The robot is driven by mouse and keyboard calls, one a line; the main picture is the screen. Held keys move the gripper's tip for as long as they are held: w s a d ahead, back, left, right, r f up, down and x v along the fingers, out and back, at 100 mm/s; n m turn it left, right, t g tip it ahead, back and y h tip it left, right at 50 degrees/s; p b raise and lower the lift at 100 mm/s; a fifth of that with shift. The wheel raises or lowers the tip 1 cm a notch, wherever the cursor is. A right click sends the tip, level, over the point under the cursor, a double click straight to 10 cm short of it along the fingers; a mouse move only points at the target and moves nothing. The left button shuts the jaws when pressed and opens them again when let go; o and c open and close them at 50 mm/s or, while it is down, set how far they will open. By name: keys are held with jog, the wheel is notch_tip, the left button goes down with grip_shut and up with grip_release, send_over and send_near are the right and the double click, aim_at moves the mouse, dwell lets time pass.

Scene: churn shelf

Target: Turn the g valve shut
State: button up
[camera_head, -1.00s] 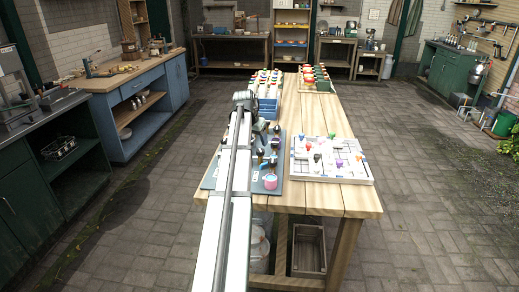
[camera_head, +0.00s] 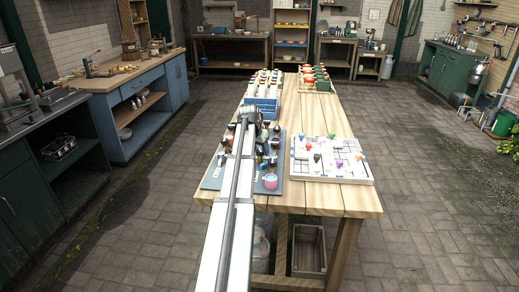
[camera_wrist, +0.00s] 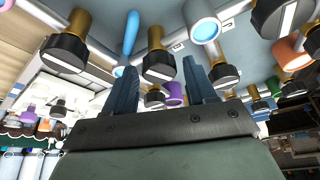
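A grey-blue valve panel (camera_head: 213,182) lies on the near left of the wooden table, with several dark-knobbed valves on it. My arm covers its middle. In the wrist view several valves have black knobs on brass stems. One black-knobbed valve (camera_wrist: 158,62) shows in the gap between my fingers, apparently beyond their tips. Other black-knobbed valves stand to its left (camera_wrist: 65,48) and right (camera_wrist: 222,70). I cannot read any letter, so I cannot tell which is the g valve. My gripper (camera_wrist: 159,78) is open with nothing held; in the head view its end (camera_head: 249,112) is above the panel's far side.
A light blue fitting (camera_wrist: 204,28) and a blue handle (camera_wrist: 130,36) are close to my fingers. A pink-topped round part (camera_head: 270,181) is at the panel's near right. A white board (camera_head: 332,175) with coloured pieces is on the right. A blue rack (camera_head: 263,108) stands behind.

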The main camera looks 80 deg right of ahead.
jog(key=c, duration=0.9)
jog(key=shift+o, duration=0.2)
jog(key=shift+w+d+m+g+y, duration=0.15)
jog(key=shift+m+g, duration=0.25)
jog(key=shift+m, duration=0.75)
jog(key=shift+s+a+m+g+y, duration=0.1)
jog(key=shift+m+g+y, duration=0.25)
jog(key=shift+m, duration=0.8)
jog(key=o, duration=1)
jog(key=shift+o, duration=0.2)
jog(key=v, duration=1.4)
jog(key=shift+f, duration=0.15)
